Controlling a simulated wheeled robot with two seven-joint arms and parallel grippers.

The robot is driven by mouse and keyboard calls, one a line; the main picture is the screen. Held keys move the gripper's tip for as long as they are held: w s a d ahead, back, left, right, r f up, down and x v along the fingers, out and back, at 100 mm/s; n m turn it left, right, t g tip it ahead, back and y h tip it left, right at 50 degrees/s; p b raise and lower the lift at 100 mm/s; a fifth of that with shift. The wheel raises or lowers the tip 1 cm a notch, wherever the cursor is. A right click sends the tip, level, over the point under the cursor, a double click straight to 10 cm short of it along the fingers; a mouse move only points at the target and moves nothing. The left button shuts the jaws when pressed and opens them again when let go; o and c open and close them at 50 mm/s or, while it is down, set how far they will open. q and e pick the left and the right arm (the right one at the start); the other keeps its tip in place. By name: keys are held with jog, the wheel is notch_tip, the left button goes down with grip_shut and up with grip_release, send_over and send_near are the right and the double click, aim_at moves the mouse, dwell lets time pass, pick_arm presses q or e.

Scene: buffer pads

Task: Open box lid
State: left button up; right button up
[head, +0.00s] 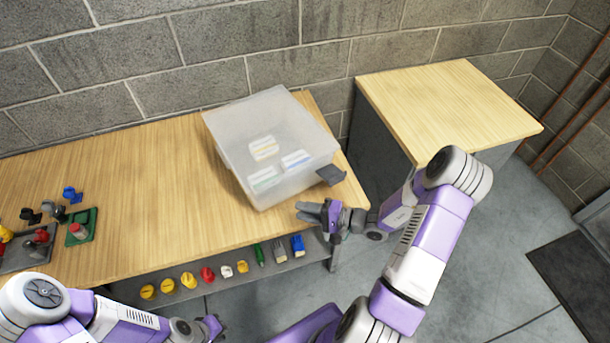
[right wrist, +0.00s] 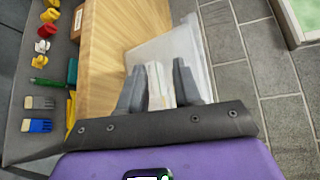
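A translucent plastic box (head: 235,165) with its lid on (head: 265,120) stands at the right end of the wooden workbench. A dark latch or handle (head: 331,174) sticks out from its right front side. Several small labelled packs (head: 263,148) show through the plastic. My right gripper (head: 308,211) is just in front of the box's near right corner, apart from it, with its fingers spread. In the right wrist view the box (right wrist: 165,52) lies beyond the two parted fingers (right wrist: 160,88), with nothing between them. My left gripper (head: 214,325) is low at the bottom edge, away from the bench, and its fingers are too small to judge.
The workbench (head: 140,170) is clear left of the box. Tools and a green stand (head: 82,228) sit at its left end. A second wooden-topped cabinet (head: 440,105) stands at right, and a block wall is behind.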

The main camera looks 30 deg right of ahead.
aim_at(299, 172)
jog(key=w+d+r+m+t+h, duration=0.15)
jog(key=d+r+t+h, duration=0.25)
jog(key=d, duration=0.4)
jog(key=x, duration=0.7)
jog(key=shift+w+a, duration=0.1)
jog(key=shift+w, duration=0.3)
grip_shut()
dwell(0.4)
